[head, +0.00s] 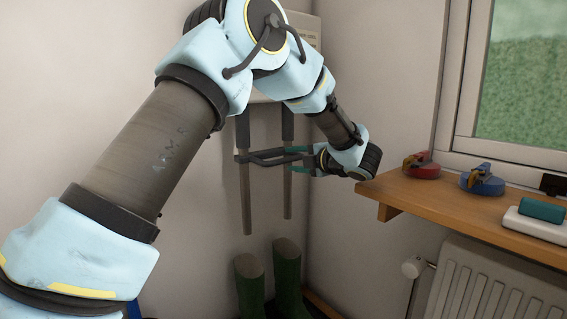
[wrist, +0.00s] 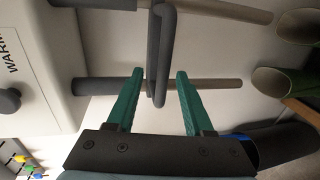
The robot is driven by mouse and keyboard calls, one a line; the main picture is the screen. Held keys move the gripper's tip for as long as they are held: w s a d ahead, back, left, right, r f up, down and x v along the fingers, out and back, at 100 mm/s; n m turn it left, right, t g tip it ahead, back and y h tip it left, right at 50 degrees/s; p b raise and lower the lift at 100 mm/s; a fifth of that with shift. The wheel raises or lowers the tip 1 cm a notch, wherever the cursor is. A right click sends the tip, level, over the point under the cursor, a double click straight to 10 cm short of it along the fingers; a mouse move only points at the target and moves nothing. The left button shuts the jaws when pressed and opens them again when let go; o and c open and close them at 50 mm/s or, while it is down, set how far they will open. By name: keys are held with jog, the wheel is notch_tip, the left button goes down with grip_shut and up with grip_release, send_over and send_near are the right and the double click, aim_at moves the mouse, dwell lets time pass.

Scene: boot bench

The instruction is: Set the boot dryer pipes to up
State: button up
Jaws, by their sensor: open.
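The boot dryer is a pale box (wrist: 35,55) on the wall, partly hidden by my arm in the head view. Its two grey pipes (head: 245,190) (head: 287,185) hang straight down. A dark grey handle bar (head: 268,157) joins the pipes across the front. In the wrist view, which is turned sideways, the bar (wrist: 162,40) runs from the top towards my fingers. My gripper (head: 289,159) has teal fingers and is open. In the wrist view its fingertips (wrist: 160,73) lie on either side of the bar's end, with gaps showing on both sides.
Green boots (head: 287,275) stand below the pipes. A wooden shelf (head: 450,205) to the right holds a red item (head: 421,166), a blue item (head: 482,180) and a white-and-teal block (head: 538,222). A radiator (head: 485,285) is beneath it. The wall left of the dryer is clear.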

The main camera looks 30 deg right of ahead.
jog(key=v, duration=0.3)
jog(key=shift+s, duration=0.15)
jog(key=shift+a, duration=0.1)
dwell(0.4)
